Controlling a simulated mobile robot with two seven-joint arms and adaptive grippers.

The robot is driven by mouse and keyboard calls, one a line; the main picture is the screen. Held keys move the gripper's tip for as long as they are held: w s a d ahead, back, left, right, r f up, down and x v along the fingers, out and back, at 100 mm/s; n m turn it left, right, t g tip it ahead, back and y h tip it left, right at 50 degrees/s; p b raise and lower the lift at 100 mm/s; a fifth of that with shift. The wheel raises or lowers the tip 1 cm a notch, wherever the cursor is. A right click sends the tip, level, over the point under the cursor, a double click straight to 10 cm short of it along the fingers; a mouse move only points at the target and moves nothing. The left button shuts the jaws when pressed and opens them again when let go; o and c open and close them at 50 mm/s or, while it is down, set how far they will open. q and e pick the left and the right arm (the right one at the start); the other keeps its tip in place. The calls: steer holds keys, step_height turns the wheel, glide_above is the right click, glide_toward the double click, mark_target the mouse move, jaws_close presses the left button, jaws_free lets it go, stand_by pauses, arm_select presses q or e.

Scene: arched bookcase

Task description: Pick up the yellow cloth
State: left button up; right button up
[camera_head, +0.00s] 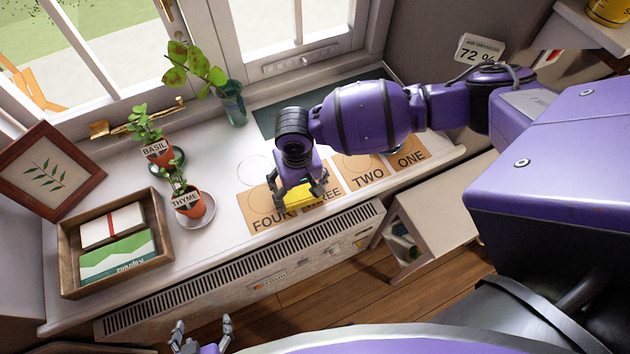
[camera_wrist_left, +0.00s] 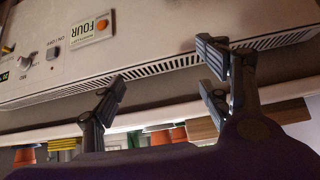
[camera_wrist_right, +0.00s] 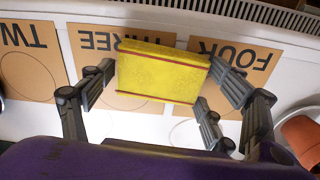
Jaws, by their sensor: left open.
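The yellow cloth (camera_head: 306,197) is a folded block with thin red lines, above the THREE and FOUR cards on the sill. It fills the middle of the right wrist view (camera_wrist_right: 160,70), tilted against the cards. My right gripper (camera_head: 303,190) reaches down from above with its fingers at both ends of the cloth, shut on it. I cannot tell whether the cloth touches the cards. My left gripper (camera_head: 203,328) is open and empty at the bottom of the head view, below and in front of the sill. In its wrist view (camera_wrist_left: 165,90) nothing is between the fingers.
The thyme pot (camera_head: 189,203) on its saucer and the basil pot (camera_head: 159,152) stand left of the cards. A wooden tray (camera_head: 72,262) lies farther left. A glass vase (camera_head: 231,103) stands behind. The TWO card (camera_head: 367,173) looks bare. A vented panel fronts the sill.

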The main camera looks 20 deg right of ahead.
steer(key=shift+w+r, duration=0.1)
steer(key=c, duration=0.4)
steer(key=shift+r, duration=0.65)
arm_select(q)
steer(key=p, duration=0.1)
steer(key=r, duration=0.1)
steer(key=w+r+p, duration=0.1)
steer(key=shift+d+r+p, duration=0.25)
steer(key=shift+d+p, duration=0.1)
arm_select(e)
steer(key=s+a+r, duration=0.1)
steer(key=s+r, duration=0.2)
steer(key=s, duration=0.1)
steer(key=s+a+r, duration=0.1)
steer(key=s+r, duration=0.3)
steer(key=s, duration=0.1)
steer(key=s+a+r, duration=0.1)
steer(key=s+r, duration=0.3)
steer(key=s, duration=0.1)
steer(key=shift+r, duration=0.25)
